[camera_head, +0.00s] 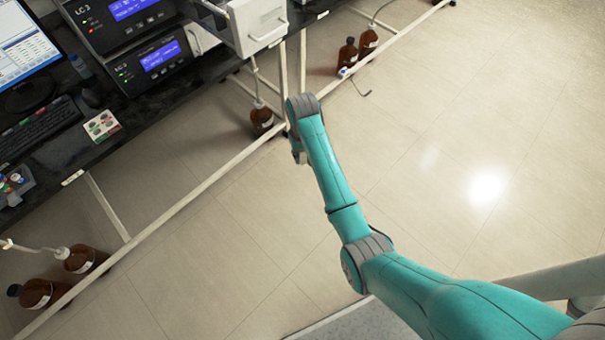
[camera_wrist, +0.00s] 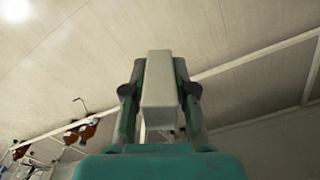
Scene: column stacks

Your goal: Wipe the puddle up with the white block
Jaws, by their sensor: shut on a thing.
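The white block (camera_wrist: 158,92) is a pale oblong piece in the middle of the wrist view. My gripper (camera_wrist: 157,72) is shut on it, with a dark finger against each side. The block sticks out past the fingertips. In the head view the block is hidden and the arm's end hangs out of sight by the bench frame. I cannot make out a puddle for certain in either view. A bright patch (camera_head: 487,187) on the floor at the right of the head view looks like reflected light.
A dark bench (camera_head: 150,108) with instruments, keyboard and monitor runs along the left. Its white frame rail (camera_head: 195,192) lies close to my arm. Brown bottles stand near it (camera_head: 367,42), with one bottle (camera_head: 262,121) beside the arm. Tiled floor (camera_head: 450,120) is clear at right.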

